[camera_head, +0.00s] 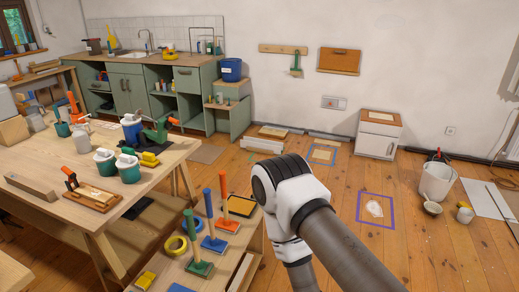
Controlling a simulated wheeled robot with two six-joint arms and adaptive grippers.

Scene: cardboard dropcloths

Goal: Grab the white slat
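I cannot single out the white slat with certainty. My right arm comes in from the lower right, bends at a white and black joint and runs down out of the picture. Its gripper is not in view. My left arm and gripper are not in view.
A worktable (60,165) with pots stands at the left. A white cabinet (377,136) and white bucket (436,182) stand at the right. The wooden floor between is mostly clear.

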